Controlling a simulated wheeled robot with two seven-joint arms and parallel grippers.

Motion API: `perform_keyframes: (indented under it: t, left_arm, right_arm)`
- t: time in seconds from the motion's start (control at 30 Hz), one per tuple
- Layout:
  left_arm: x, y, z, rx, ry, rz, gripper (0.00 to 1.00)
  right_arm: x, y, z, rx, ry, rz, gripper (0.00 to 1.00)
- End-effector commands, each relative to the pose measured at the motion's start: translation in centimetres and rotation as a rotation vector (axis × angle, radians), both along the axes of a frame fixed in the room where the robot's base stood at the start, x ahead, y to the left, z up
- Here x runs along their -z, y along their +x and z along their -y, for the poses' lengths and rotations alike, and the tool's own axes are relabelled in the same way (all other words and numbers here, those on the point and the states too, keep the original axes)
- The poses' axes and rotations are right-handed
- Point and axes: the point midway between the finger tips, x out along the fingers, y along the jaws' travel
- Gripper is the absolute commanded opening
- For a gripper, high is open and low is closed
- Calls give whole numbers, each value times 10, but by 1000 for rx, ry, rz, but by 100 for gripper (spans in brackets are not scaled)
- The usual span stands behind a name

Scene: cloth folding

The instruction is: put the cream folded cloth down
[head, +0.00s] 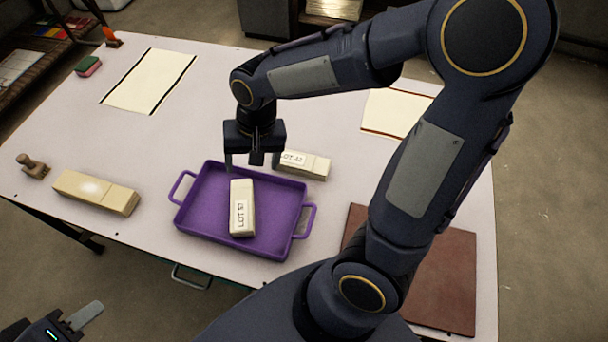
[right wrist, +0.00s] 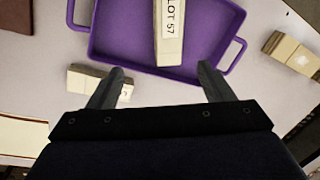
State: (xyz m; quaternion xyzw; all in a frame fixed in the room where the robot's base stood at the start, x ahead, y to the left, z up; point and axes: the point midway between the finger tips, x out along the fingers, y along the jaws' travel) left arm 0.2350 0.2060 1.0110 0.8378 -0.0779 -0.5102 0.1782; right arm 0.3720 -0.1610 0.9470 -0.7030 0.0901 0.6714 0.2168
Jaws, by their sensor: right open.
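A cream folded cloth (head: 242,208), block-shaped and labelled LOT 57, lies in the purple tray (head: 190,222). It also shows in the right wrist view (right wrist: 170,45), inside the tray there (right wrist: 112,28). My right gripper (head: 252,165) is open and empty near the tray's far edge, apart from the cloth. Its two spread fingers show in the right wrist view (right wrist: 161,72), with nothing between them. My left gripper (head: 88,312) is at the bottom left, away from the table. Only part of it shows.
A similar cream block labelled LOT 42 (head: 312,166) lies behind the tray, close to my right gripper. Another cream block (head: 95,192) lies left, beside a wooden stamp (head: 32,165). Flat cream sheets (head: 150,80) and a brown mat (head: 445,285) also lie on the table.

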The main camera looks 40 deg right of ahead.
Motion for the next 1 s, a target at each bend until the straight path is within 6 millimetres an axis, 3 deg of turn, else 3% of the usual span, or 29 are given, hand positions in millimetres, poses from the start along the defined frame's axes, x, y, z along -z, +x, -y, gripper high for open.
perform_keyframes:
  t: [0.03,0.2,0.43,0.6,1.0]
  left_arm:
    - [0,0,0,0,0,0,36]
    - [0,0,0,0,0,0,36]
    - [0,0,0,0,0,0,36]
    - [0,0,0,0,0,0,36]
    - [0,0,0,0,0,0,36]
  right_arm:
    - [-17,-15,13,-11,40,48,74]
    - [-51,-70,38,-100,116,218,74]
    - [-63,-123,46,-205,106,416,74]
    - [-64,-136,45,-241,86,475,74]
    - [-64,-137,45,-246,85,480,74]
